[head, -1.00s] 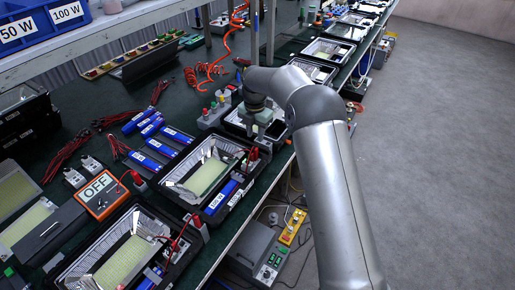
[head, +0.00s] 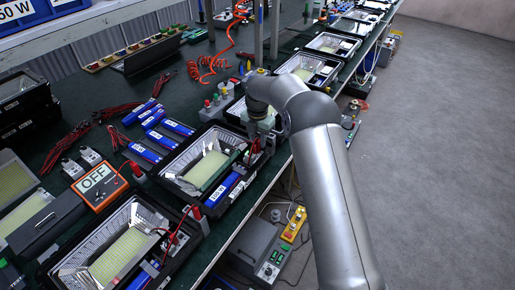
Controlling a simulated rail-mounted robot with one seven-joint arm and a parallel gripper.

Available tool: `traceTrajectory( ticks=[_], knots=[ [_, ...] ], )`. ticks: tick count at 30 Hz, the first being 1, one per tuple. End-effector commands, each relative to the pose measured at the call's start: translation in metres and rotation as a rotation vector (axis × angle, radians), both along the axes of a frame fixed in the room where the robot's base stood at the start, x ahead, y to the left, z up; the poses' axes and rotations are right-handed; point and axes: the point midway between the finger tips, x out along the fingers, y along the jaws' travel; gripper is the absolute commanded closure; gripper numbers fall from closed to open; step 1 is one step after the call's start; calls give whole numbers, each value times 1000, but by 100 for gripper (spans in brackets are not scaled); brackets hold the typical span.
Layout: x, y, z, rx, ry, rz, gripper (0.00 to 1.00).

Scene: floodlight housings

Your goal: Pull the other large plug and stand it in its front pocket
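The middle floodlight housing (head: 181,184) lies open on the bench, with a blue driver (head: 222,190) along its front side. My gripper (head: 257,146) points down at this housing's front right corner. Red leads or a red plug (head: 254,148) show right beside the fingertips, and I cannot tell whether they touch. The fingers are small and partly hidden, so their opening is unclear. Another open housing (head: 75,262) lies nearer, with a red plug (head: 197,212) upright at its front right corner and a red lead (head: 178,236) over its edge. Another red plug (head: 138,170) stands by the OFF sign (head: 96,187).
Several blue drivers (head: 145,153) lie behind the middle housing. A block with coloured buttons (head: 214,105) stands behind my wrist. More housings (head: 332,44) line the bench further off. A grey box (head: 252,247) sits below the bench edge, and the floor at right is clear.

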Motion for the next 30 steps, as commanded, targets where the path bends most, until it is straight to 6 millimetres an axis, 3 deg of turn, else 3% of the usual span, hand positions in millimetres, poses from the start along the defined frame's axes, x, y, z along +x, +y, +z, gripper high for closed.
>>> traceTrajectory(
  ticks=[3,6,7,30],
  knots=[
    [0,0,1,0,0,0,69],
    [0,0,1,0,0,0,97],
    [0,0,1,0,0,0,100],
    [0,0,3,1,0,0,100]
  ],
)
